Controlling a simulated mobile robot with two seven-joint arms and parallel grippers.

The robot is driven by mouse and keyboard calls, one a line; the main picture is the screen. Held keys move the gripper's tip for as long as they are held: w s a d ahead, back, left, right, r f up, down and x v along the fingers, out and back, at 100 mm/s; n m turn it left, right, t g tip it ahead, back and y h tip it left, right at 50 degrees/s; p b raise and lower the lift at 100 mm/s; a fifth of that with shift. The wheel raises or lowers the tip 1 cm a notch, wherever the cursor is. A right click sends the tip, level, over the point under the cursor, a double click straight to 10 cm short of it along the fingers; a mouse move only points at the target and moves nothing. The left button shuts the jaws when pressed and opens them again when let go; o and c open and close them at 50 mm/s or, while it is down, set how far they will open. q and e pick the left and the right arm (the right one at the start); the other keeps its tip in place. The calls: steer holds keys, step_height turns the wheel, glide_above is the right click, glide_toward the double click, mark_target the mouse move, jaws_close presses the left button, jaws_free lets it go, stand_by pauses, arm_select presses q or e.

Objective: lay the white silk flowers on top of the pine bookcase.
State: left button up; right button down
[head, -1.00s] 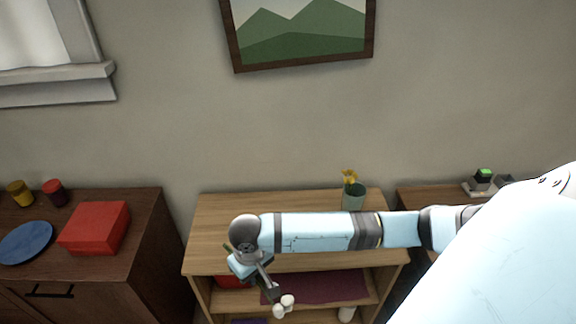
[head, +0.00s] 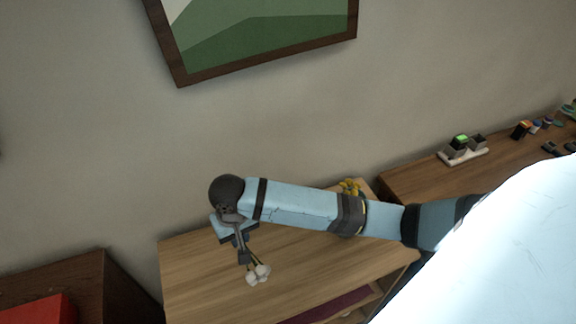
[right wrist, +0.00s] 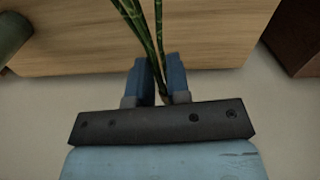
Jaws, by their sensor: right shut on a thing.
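The white silk flowers (head: 258,274) hang from my right gripper (head: 243,256) in the head view, with their white heads over the top of the pine bookcase (head: 310,262). I cannot tell whether the heads touch the wood. In the right wrist view, the green stems (right wrist: 145,25) run between the blue fingers of my right gripper (right wrist: 160,84), which is shut on them. The bookcase top also shows in that view (right wrist: 215,35), beyond the fingers. My left gripper is not in view.
Yellow flowers (head: 350,187) stand at the back of the bookcase top, partly behind my right arm. A framed picture (head: 260,40) hangs on the wall above. A dark cabinet (head: 85,275) with a red box (head: 35,310) is at left. A wooden surface with small items (head: 467,150) is at right.

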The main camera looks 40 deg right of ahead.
mark_target(235, 275)
steer(key=w+a+r+m, duration=0.2)
steer(key=a, duration=0.1)
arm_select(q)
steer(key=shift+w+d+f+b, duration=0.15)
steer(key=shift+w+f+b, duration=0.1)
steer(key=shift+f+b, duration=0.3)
arm_select(e)
steer(key=f, duration=2)
steer(key=shift+s+a, duration=0.15)
steer(key=shift+s, duration=0.05)
steer(key=shift+f, duration=0.1)
steer(key=c, duration=1.1)
jaws_free()
steer(key=shift+f, duration=0.1)
